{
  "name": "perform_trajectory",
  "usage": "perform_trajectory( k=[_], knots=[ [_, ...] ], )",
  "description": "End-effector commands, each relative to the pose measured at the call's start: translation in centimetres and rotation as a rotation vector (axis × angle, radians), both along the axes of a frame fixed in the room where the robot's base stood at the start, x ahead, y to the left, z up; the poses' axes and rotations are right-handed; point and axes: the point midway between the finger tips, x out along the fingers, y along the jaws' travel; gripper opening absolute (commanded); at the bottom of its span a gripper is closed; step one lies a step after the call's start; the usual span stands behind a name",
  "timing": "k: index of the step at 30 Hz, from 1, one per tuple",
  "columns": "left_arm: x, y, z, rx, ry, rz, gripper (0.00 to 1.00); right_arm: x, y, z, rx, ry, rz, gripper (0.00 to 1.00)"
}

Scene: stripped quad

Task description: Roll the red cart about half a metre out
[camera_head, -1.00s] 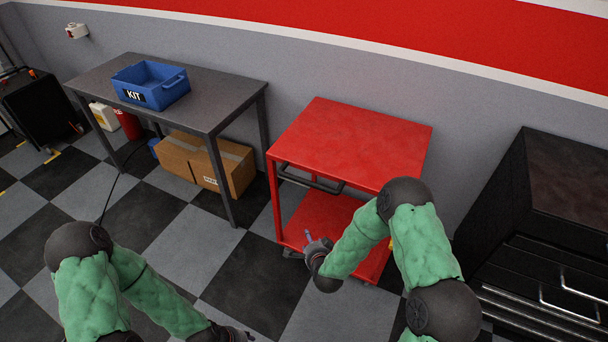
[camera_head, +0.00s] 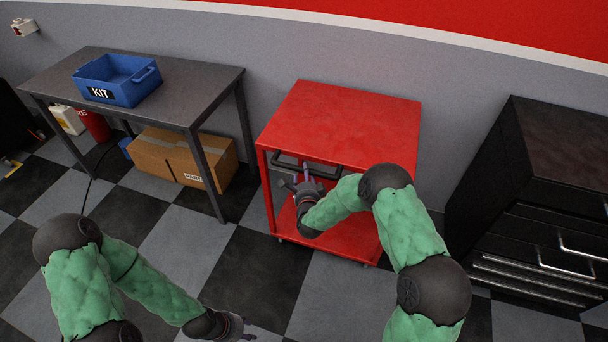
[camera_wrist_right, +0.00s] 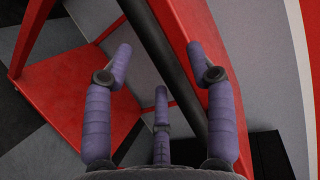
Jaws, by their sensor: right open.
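The red cart (camera_head: 345,125) stands against the grey wall, with a flat top and a lower shelf. Its dark handle bar (camera_head: 330,170) sits just below the front edge of the top. My right gripper (camera_head: 300,178) is at this handle. In the right wrist view the bar (camera_wrist_right: 165,55) runs diagonally between the spread purple fingers of my right gripper (camera_wrist_right: 160,60), which are open and not closed on it. Whether any finger touches the bar I cannot tell. My left gripper (camera_head: 245,330) is low at the bottom of the head view, away from the cart; its fingers barely show.
A grey table (camera_head: 190,85) with a blue KIT bin (camera_head: 118,82) stands left of the cart, a cardboard box (camera_head: 180,160) under it. A black drawer cabinet (camera_head: 545,180) stands to the right. The checkered floor (camera_head: 255,270) in front of the cart is clear.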

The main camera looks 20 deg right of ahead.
Motion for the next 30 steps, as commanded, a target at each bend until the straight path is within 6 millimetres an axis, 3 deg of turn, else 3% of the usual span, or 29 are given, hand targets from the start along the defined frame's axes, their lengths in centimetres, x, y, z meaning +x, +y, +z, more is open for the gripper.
perform_trajectory(
  k=[6,17,23,30],
  knots=[
    [0.0,0.0,-0.7,0.0,0.0,0.0,0.4,2.0,-0.4,-0.5,0.0,0.001,0.0,0.56],
    [0.0,0.0,-0.7,0.0,-0.001,0.0,0.4,2.4,-0.4,-0.4,0.0,0.001,0.0,0.56],
    [0.0,0.0,-0.7,0.0,-0.001,0.0,0.4,2.3,-0.4,-0.4,0.0,0.001,0.001,0.0],
    [0.0,0.0,-0.7,0.0,-0.001,0.0,0.4,2.2,-0.3,-0.5,0.001,0.002,0.001,0.0]
  ],
)
